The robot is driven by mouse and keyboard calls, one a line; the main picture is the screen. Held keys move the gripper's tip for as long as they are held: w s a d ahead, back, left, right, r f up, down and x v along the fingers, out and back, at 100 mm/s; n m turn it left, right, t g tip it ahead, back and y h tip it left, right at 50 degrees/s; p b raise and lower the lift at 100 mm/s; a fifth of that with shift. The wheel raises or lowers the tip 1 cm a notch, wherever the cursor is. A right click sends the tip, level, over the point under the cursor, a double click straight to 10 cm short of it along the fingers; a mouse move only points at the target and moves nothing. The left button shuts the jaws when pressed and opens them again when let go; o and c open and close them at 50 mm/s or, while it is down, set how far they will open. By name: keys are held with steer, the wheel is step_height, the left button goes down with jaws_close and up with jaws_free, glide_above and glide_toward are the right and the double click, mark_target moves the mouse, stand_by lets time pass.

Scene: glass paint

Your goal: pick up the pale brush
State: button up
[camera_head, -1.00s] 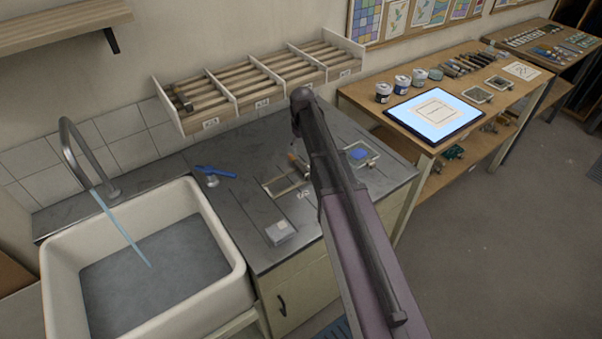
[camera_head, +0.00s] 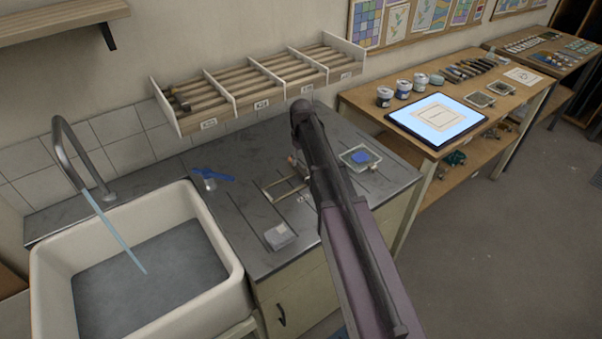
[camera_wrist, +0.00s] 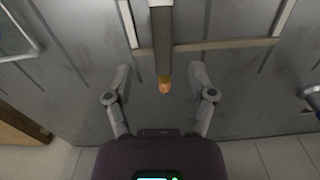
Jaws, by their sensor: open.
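A brush (camera_wrist: 162,40) shows in the wrist view, pale at the top edge, with a dark grey-brown length and a small orange end. It lies across a pale wooden rest (camera_wrist: 215,44) on the grey worktop. My gripper (camera_wrist: 160,80) is open, its two fingers apart on either side of the orange end; no contact shows. In the head view the wooden rest (camera_head: 270,193) lies left of my arm, with a small pale end (camera_head: 292,160) beside the arm that may be the brush. My arm hides the gripper and the rest of the brush there.
A white sink (camera_head: 205,225) with a tap (camera_head: 72,160) is left. On the worktop are a blue tool (camera_head: 213,174), a small pale block (camera_head: 279,236) and a tray with a blue patch (camera_head: 374,165). A divided rack (camera_head: 215,108) hangs behind. A light panel (camera_head: 437,117) is right.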

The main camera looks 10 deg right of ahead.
mark_target(301, 169)
steer(key=shift+a+f+b, duration=0.2)
steer(key=shift+f+b, duration=2.4)
jaws_close()
